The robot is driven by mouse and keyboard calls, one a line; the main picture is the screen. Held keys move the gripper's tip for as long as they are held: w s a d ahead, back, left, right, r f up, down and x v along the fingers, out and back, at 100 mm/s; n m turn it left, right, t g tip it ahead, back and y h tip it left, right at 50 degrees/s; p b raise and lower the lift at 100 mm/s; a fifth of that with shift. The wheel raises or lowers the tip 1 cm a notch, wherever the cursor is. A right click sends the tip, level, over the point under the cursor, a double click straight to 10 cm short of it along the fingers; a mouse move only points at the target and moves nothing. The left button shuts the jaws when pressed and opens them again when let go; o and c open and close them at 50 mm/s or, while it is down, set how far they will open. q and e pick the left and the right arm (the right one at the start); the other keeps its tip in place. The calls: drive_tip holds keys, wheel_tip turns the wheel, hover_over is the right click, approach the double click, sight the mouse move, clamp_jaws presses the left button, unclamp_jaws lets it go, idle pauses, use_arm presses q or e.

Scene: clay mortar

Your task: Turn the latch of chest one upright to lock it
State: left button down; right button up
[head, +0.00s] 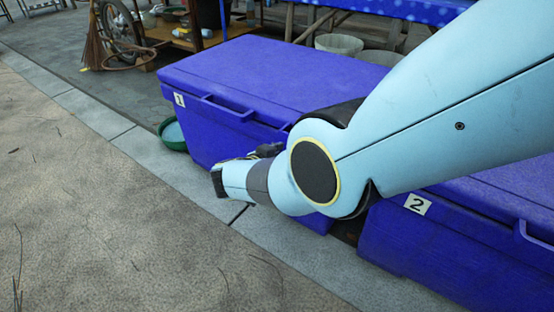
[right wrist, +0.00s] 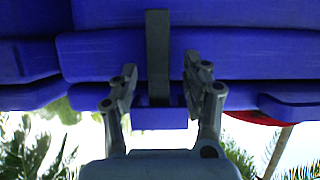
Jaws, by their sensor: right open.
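Chest one (head: 270,80) is a blue-purple lidded chest with a "1" label (head: 180,100), its lid down. My right arm covers part of its front, and its latch is hidden in the head view. In the right wrist view a dark grey bar, seemingly the latch (right wrist: 158,50), runs straight up and down the picture across the blue chest wall. My right gripper (right wrist: 160,80) is open, one finger on each side of the bar, with gaps showing on both sides. In the head view only a dark bit of this gripper (head: 268,150) shows behind my wrist. My left gripper is out of view.
Chest two (head: 400,245), with a "2" label (head: 417,204), stands at the right. A green bowl (head: 173,135) sits beside chest one. A wooden shelf (head: 190,38) and pale tubs (head: 338,43) are behind. The paved ground (head: 80,210) at front left is clear.

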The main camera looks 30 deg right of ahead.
drive_tip(key=v, duration=0.6)
drive_tip(key=shift+s, duration=0.15)
drive_tip(key=shift+a, duration=0.1)
